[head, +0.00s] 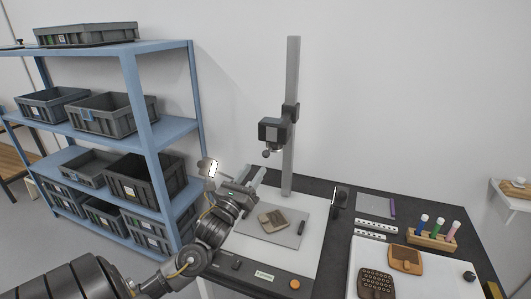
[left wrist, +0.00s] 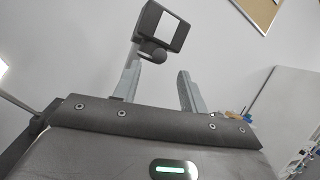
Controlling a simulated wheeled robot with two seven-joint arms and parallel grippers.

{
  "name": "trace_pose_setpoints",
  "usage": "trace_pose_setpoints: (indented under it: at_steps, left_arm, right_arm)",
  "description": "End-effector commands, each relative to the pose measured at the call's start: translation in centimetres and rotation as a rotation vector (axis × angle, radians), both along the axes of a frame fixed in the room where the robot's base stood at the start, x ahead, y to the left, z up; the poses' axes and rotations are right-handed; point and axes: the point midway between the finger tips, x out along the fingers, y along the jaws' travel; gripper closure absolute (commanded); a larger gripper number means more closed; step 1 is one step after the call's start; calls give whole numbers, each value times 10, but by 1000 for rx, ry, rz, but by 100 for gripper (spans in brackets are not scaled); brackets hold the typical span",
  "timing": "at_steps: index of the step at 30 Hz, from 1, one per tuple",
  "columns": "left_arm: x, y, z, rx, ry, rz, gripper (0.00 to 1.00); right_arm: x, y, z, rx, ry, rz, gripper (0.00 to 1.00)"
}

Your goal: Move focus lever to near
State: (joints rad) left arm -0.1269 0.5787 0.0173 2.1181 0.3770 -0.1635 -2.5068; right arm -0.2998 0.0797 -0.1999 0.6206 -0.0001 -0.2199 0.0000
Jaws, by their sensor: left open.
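The camera head (head: 273,131) is a dark box on a grey upright column (head: 291,160). A lever with a round dark knob (head: 266,153) hangs at its lower left; this I take as the focus lever. In the left wrist view the camera head (left wrist: 163,24) and the knob (left wrist: 153,52) show above and between my fingers. My left gripper (head: 253,175) is open and empty, below and a little left of the knob, apart from it. It also shows in the left wrist view (left wrist: 159,88). My right gripper is not in view.
A grey board (head: 262,229) with a brown sherd (head: 271,219) lies below the camera. A lit lamp panel (head: 209,168) stands left of my gripper, a dark lamp (head: 338,200) right. A blue shelf (head: 165,125) with grey crates is at left.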

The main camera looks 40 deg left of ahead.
Motion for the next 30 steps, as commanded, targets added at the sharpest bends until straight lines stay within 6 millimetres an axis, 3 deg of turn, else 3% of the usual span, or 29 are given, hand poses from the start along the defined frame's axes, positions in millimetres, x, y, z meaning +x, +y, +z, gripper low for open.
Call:
trace_pose_setpoints:
  at_steps: [6,13,25,30]
  left_arm:
    - [40,6,20,0,-1,1,58]
    - [67,10,30,-1,-1,1,58]
    - [75,11,30,-2,0,-1,58]
    - [74,11,30,-2,1,-1,77]
  right_arm:
    - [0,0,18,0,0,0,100]
    - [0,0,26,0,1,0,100]
    - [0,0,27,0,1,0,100]
    - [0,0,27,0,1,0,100]
